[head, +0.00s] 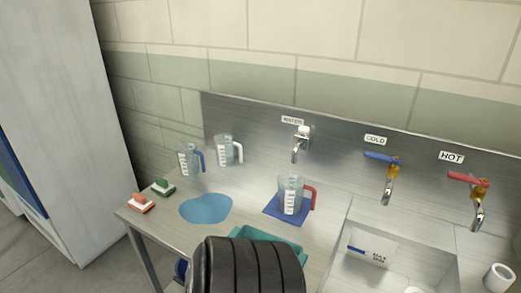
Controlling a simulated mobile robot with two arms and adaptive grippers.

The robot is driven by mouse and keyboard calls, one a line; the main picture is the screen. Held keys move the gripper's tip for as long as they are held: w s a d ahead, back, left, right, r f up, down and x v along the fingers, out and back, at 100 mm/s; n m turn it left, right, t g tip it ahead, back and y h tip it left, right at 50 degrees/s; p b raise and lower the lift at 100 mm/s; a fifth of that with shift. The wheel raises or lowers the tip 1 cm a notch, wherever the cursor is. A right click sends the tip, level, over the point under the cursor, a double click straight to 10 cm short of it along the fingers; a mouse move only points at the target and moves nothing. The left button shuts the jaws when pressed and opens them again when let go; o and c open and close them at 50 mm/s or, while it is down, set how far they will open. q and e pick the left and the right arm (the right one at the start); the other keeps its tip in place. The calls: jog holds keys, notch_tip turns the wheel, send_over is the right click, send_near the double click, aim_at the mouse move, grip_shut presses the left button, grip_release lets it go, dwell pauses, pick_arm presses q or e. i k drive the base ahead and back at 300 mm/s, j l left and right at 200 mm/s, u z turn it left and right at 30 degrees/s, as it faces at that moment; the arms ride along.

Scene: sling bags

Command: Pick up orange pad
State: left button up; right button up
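The orange pad (141,204) lies on the left end of the metal counter, close to its front left edge. It is a small orange block with a whitish part. A similar green pad (162,187) lies just behind it and to the right, apart from it. Neither of my grippers shows in the head view, so I cannot see what they hold. Nothing covers the orange pad.
A blue puddle-shaped patch (206,208) lies right of the pads. Measuring jugs with blue (188,158), white (229,150) and red (293,194) handles stand behind and right. A sink (385,240) is at right. A black ribbed shape hides the front middle.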

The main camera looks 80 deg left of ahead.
aim_at(139, 203)
jog(key=u, duration=3.55)
